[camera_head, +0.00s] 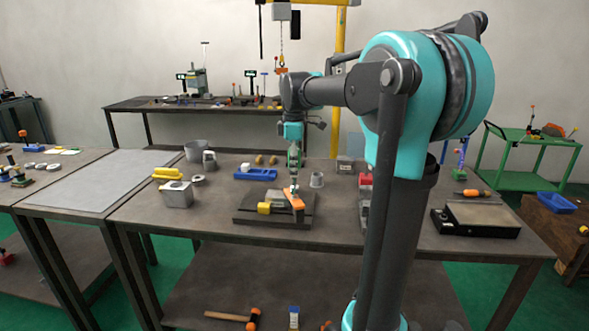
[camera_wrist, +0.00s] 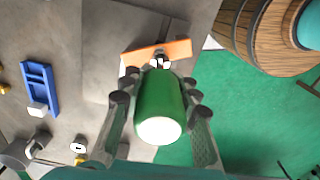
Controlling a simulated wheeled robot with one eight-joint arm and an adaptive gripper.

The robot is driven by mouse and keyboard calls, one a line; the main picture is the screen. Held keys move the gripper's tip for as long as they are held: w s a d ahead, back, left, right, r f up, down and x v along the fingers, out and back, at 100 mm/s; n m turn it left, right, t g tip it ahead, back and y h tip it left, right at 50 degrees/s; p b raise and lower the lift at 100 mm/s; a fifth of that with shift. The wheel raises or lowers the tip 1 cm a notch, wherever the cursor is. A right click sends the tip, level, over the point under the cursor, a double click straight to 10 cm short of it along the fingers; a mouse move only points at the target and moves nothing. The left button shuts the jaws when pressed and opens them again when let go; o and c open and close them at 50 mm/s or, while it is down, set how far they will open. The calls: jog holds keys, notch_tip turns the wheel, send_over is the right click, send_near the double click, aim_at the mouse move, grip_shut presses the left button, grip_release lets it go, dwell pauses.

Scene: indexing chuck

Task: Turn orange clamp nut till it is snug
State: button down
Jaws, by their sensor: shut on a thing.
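My gripper (camera_wrist: 160,84) is shut on the sides of a green cylindrical handle (camera_wrist: 160,110), with a finger on each side. The handle's pale round end faces the wrist camera. Its far end points down at a small silvery part (camera_wrist: 160,62) on an orange bar (camera_wrist: 178,48); whether they touch is hidden. In the head view my gripper (camera_head: 294,160) is above the dark fixture plate (camera_head: 245,217), where the orange bar (camera_head: 295,199) lies beside a yellow block (camera_head: 271,207). I cannot make out a separate orange nut.
A blue tray (camera_head: 255,174) lies behind the fixture. A grey box (camera_head: 177,194) stands to its left, and a small grey cup (camera_head: 317,180) to its right. A dark flat device (camera_head: 478,218) is at the table's right. Bare tabletop lies in front of the fixture.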

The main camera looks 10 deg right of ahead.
jog(key=n, duration=1.1)
dwell(0.3)
jog(key=shift+f, duration=0.75)
dwell(1.0)
jog(key=c, duration=1.8)
grip_release()
grip_shut()
